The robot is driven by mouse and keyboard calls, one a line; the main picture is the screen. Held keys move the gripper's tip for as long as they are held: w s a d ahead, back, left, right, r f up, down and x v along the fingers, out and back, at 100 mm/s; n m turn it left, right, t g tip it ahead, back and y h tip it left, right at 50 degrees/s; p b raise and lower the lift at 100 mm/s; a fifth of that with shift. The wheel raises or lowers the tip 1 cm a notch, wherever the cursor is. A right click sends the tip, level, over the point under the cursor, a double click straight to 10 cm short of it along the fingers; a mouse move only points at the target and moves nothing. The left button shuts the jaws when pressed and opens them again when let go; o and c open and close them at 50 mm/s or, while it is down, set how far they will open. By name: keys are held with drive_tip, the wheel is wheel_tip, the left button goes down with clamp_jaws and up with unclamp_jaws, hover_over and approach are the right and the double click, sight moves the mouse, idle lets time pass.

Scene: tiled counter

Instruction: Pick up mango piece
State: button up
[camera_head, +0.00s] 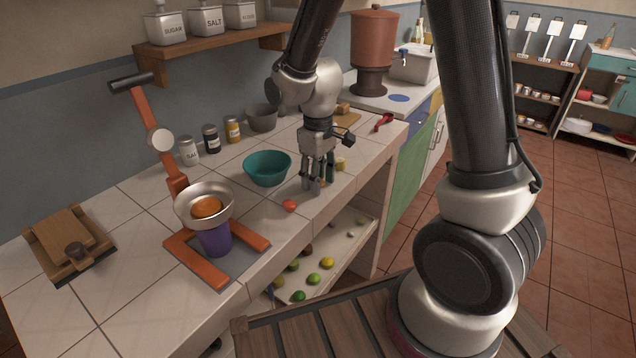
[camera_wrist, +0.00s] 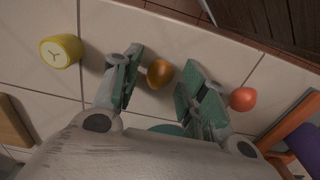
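A small rounded orange-brown piece, which looks like the mango piece (camera_wrist: 160,73), lies on the tiled counter between my spread fingertips in the wrist view. My gripper (camera_wrist: 163,75) is open around it, with a gap to the finger on each side. In the head view my gripper (camera_head: 317,185) points down low over the counter near its front edge. There its fingers mostly hide the piece. A yellow piece with a Y-shaped mark (camera_wrist: 61,51) lies left of the gripper in the wrist view. A red round piece (camera_wrist: 243,99) lies to the right.
A teal bowl (camera_head: 267,169) stands left of my gripper. Farther left, a press with an orange frame (camera_head: 190,262) holds a metal bowl (camera_head: 190,213) with an orange item, above a purple cup (camera_head: 215,240). Several jars line the wall. The counter's front edge is close.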

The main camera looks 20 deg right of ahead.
drive_tip(key=c, duration=0.4)
drive_tip(key=shift+c, duration=0.2)
wheel_tip(320, 180, up, 10)
idle(0.9)
